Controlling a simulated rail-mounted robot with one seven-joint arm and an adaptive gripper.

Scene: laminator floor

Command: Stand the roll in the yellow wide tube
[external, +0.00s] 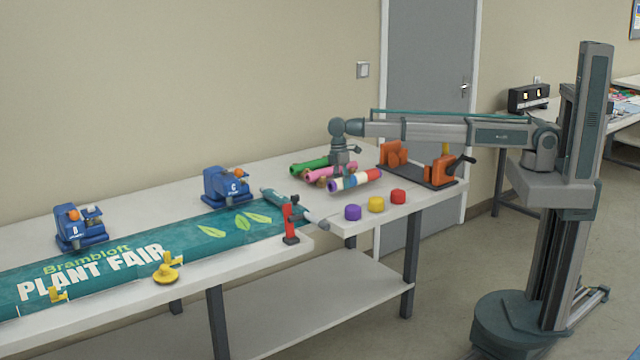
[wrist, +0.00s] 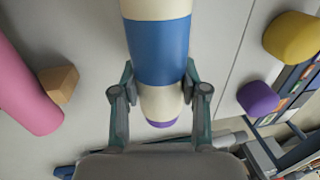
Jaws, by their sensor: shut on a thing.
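The roll (external: 349,182) is banded in white, blue and red, with a purple end, and lies roughly level. It runs up the middle of the wrist view (wrist: 160,50). My gripper (wrist: 158,95) is shut on it, fingers on both sides of a pale band near its purple end. My gripper also shows above the roll in the external view (external: 342,170). I cannot tell whether the roll touches the table. A short, wide yellow cylinder (external: 376,204), the likely yellow tube, stands at the table's front edge; it also shows in the wrist view (wrist: 292,38).
Purple (external: 353,212) and red (external: 398,196) cylinders flank the yellow one. Pink (external: 330,174) and green (external: 310,166) rolls lie behind, with a wooden block (wrist: 60,84) beside the pink one. An orange clamp fixture (external: 438,168) stands right. The teal banner (external: 130,262) covers the left.

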